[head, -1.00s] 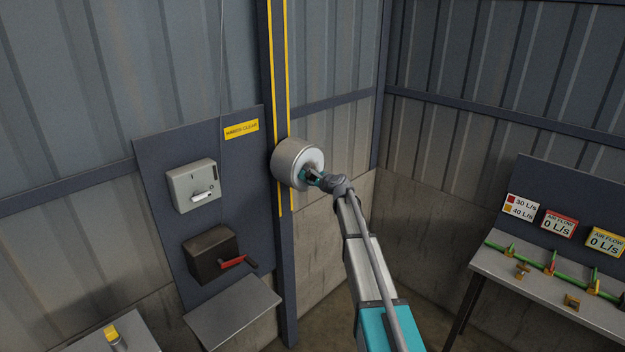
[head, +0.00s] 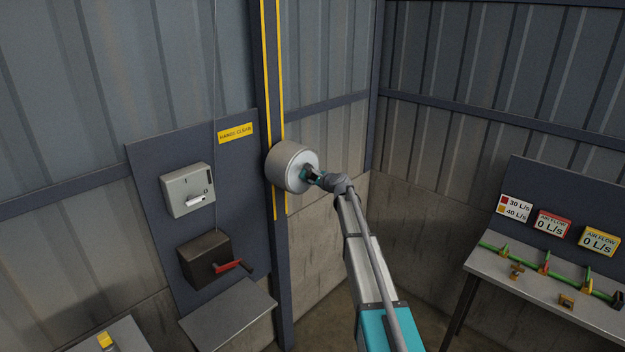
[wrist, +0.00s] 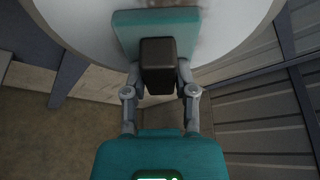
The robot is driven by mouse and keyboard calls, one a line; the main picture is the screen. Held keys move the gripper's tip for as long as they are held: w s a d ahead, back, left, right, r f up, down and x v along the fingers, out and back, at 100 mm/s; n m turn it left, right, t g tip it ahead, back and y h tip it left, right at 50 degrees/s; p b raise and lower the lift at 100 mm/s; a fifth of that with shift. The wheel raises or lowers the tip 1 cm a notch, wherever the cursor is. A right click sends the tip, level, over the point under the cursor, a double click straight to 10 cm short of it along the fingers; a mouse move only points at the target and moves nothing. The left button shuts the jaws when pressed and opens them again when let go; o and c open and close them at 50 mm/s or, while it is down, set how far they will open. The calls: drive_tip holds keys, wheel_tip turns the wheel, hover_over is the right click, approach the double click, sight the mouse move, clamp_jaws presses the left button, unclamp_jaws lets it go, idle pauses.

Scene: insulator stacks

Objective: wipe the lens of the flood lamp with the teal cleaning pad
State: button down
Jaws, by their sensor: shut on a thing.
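The flood lamp (head: 289,165) is a grey metal drum on a dark post with yellow stripes. Its pale round lens (wrist: 225,35) fills the top of the wrist view, with a brownish smudge at the top edge. My gripper (head: 317,178) is at the lens face. In the wrist view my gripper (wrist: 158,80) is shut on the dark block handle of the teal cleaning pad (wrist: 128,28). The pad lies against or very close to the lens; I cannot tell whether it touches. The arm hides part of the lens in the head view.
Left of the lamp, a dark panel holds a grey switch box (head: 187,190) and a dark box with a red-handled crank (head: 206,260). A metal shelf (head: 228,316) juts out below. At right stands a bench (head: 545,300) with green piping and flow signs.

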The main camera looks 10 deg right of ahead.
sight(315, 168)
drive_tip(key=shift+w+d, duration=0.1)
drive_tip(key=shift+w, duration=0.05)
drive_tip(key=w+d, duration=0.1)
drive_tip(key=d, duration=0.1)
drive_tip(key=shift+w+d, duration=0.35)
drive_tip(key=shift+w, duration=0.05)
idle(0.4)
drive_tip(key=shift+w+a+r+p, duration=0.1)
drive_tip(key=shift+r+p, duration=0.7)
drive_tip(key=shift+r, duration=0.05)
drive_tip(key=shift+a, duration=0.1)
drive_tip(key=shift+s+a+f, duration=0.1)
drive_tip(key=shift+s+a, duration=1.05)
drive_tip(key=shift+a, duration=0.2)
